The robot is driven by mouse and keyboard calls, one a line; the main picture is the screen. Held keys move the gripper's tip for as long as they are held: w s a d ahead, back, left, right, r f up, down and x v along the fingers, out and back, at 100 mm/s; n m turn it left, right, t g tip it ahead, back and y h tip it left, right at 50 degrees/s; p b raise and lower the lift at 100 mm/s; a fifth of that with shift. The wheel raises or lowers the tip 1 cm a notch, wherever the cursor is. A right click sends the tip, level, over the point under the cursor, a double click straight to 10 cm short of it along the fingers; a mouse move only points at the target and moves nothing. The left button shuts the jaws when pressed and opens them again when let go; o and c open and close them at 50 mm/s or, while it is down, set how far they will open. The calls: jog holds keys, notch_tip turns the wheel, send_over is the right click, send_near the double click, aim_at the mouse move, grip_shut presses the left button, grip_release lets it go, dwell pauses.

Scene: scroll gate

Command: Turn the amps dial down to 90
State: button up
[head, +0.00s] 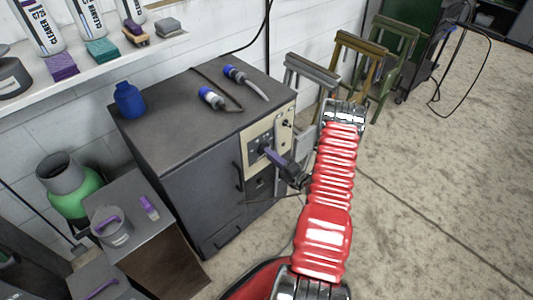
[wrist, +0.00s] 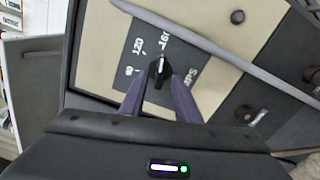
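The amps dial (wrist: 159,71) is a small black knob with a white pointer line, on a dark panel with white markings. The line points up in the wrist view, towards a partly hidden number. A label like 120 lies to its upper left; another number at its left is too blurred to read. In the head view my gripper (head: 276,157) reaches the beige panel (head: 283,127) of the dark grey machine; the dial is mostly hidden.
A grey rod (wrist: 215,45) crosses in front of the panel in the wrist view. Wooden frames (head: 358,62) stand behind.

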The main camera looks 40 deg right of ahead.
jog(key=shift+w, duration=1.5)
grip_shut()
jog(key=shift+a, duration=0.15)
